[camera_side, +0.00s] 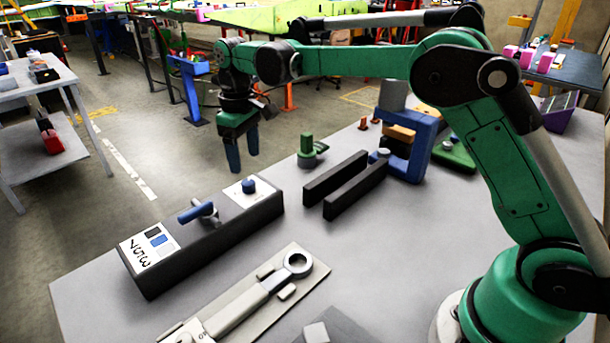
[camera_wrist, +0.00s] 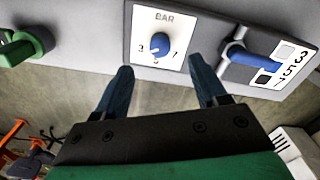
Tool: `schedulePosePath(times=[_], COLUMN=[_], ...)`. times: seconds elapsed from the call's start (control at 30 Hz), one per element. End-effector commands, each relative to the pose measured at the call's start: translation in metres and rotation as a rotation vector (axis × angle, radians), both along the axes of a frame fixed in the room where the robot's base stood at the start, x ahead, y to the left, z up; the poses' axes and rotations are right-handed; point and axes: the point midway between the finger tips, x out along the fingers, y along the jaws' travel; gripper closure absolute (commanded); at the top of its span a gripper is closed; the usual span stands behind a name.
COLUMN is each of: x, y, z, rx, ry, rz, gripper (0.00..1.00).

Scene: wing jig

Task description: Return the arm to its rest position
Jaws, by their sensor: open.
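My gripper (camera_side: 241,158) hangs at the end of my green arm in the side view, beyond the far edge of the grey table (camera_side: 420,275). Its two blue fingers point down with nothing between them. In the wrist view the fingers (camera_wrist: 163,85) stand apart, open and empty. Past them is the dark control box with a blue knob (camera_wrist: 159,44) on a white BAR dial plate and a blue lever (camera_wrist: 256,62). The control box (camera_side: 210,243) shows in the side view at the table's left part, apart from the gripper.
A green knobbed part (camera_side: 308,150), two dark parallel bars (camera_side: 345,187) and a blue frame (camera_side: 410,150) stand on the table. A wrench-shaped tool (camera_side: 250,300) lies on a pale board in front. A side table (camera_side: 50,85) stands at left. The floor between is open.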

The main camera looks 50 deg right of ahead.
Motion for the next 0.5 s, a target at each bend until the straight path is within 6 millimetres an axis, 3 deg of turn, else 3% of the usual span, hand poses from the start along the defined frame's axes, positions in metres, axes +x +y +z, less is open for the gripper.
schedulePosePath(times=[0.23,0.5], x=[-0.019,-0.080], y=[-0.007,-0.023], z=[0.024,0.054], rx=[0.008,0.038], ry=[-0.081,-0.281], rz=[-0.049,-0.172], gripper=[0.35,0.35])
